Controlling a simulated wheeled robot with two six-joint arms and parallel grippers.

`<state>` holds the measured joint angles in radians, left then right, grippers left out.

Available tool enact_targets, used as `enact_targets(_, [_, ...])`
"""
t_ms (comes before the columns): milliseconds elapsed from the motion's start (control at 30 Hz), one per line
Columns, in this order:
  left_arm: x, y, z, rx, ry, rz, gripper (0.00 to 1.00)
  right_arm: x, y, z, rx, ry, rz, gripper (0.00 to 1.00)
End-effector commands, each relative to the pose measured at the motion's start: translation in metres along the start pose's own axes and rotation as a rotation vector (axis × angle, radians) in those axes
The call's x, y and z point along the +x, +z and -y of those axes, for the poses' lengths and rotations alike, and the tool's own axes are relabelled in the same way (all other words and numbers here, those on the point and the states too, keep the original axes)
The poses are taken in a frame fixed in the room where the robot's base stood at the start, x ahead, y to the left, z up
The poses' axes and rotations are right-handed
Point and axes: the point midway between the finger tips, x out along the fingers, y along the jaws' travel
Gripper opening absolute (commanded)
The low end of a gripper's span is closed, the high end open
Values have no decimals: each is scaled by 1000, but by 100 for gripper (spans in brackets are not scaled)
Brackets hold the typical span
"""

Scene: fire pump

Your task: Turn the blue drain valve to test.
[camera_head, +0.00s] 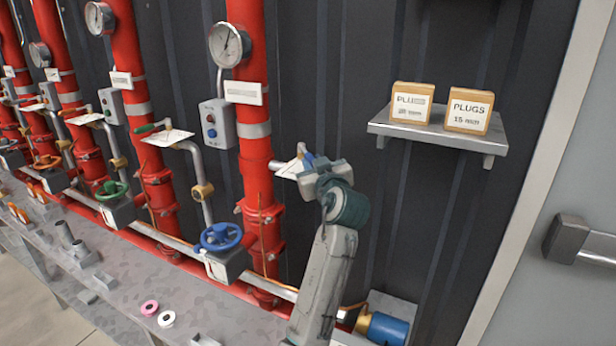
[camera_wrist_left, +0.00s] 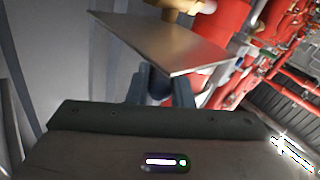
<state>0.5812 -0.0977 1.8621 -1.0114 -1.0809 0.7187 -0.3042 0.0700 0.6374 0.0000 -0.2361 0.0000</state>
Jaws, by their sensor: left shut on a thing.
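The blue drain valve shows in the head view as a small blue lever end (camera_head: 308,160) beside a white plate (camera_head: 288,168), in front of the rightmost red riser. My left gripper (camera_head: 322,172) is at this lever and shut on it. In the left wrist view, a dark blue handle (camera_wrist_left: 159,86) sits between the two fingers, under a flat plate (camera_wrist_left: 165,42) that hides part of the valve. A brass fitting (camera_wrist_left: 180,6) shows beyond the plate. The lettering on the plate cannot be read. My right gripper is not in view.
A blue handwheel (camera_head: 221,237) stands on a grey box lower left. A gauge (camera_head: 228,45) and button box (camera_head: 217,124) are beside the riser. A shelf (camera_head: 440,134) with two plug boxes is at right. Other red risers with similar levers stand to the left.

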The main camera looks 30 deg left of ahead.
Motion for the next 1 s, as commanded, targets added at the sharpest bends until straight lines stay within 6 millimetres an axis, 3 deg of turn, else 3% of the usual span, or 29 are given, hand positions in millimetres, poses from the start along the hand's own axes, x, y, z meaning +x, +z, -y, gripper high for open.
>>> enact_targets(200, [0,0,-3,-1,-27,-7,0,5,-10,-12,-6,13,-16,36])
enact_targets(567, [0,0,-3,0,-29,-8,0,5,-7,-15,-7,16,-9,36])
enact_targets(600, [0,0,-3,0,-29,-8,27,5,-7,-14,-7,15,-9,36])
enact_targets(667, [0,0,-3,0,-29,-8,39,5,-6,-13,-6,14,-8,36])
enact_targets(1000, [0,0,-3,0,-29,-6,41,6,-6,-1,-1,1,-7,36])
